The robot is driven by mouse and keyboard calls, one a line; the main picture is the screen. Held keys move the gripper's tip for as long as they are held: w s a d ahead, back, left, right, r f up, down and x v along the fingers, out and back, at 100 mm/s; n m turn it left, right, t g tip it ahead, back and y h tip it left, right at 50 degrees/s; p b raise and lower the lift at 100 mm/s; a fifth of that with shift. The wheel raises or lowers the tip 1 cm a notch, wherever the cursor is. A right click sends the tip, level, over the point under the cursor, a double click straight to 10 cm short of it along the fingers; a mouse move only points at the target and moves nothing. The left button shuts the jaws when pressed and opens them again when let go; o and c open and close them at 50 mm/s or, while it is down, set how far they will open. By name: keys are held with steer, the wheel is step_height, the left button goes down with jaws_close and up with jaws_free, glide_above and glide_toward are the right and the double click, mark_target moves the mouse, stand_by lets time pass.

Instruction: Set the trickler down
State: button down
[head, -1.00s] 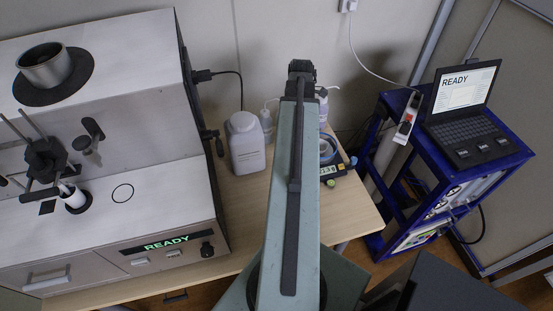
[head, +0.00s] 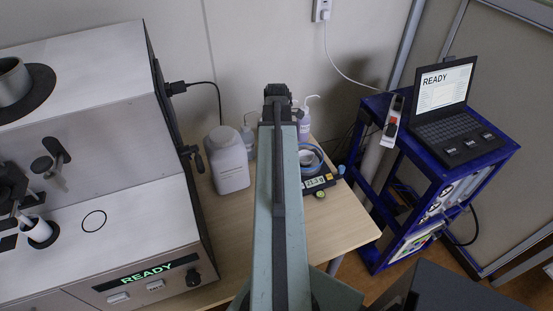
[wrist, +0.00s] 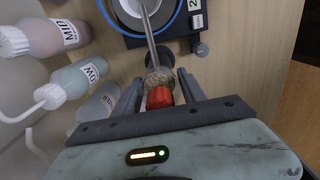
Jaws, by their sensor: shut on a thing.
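The trickler (wrist: 160,97) shows in the wrist view as a red end, a knurled collar and a thin metal tube. My gripper (wrist: 160,88) is shut on it, with a dark finger on either side. The tube points up the picture and overlaps the balance (wrist: 189,36), whose round pan has a blue ring. In the head view my gripper (head: 278,92) is at the far end of my arm, and the trickler is hidden there. The balance also shows in the head view (head: 318,184), right of my arm, with a lit display. Contact below the trickler cannot be told.
A white jar (head: 228,165) stands on the wooden table (head: 345,225) left of my arm. The analyser (head: 120,230) fills the left. A blue cart (head: 375,205) with a laptop (head: 447,95) stands right.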

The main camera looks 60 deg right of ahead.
step_height(320, 180, down, 4)
steer(key=b, duration=0.3)
steer(key=shift+r, duration=0.35)
steer(key=shift+f, duration=0.2)
steer(key=c, duration=0.7)
jaws_free()
steer(key=shift+o, duration=0.2)
step_height(320, 180, up, 13)
steer(key=p, duration=1.2)
steer(key=shift+f, duration=0.3)
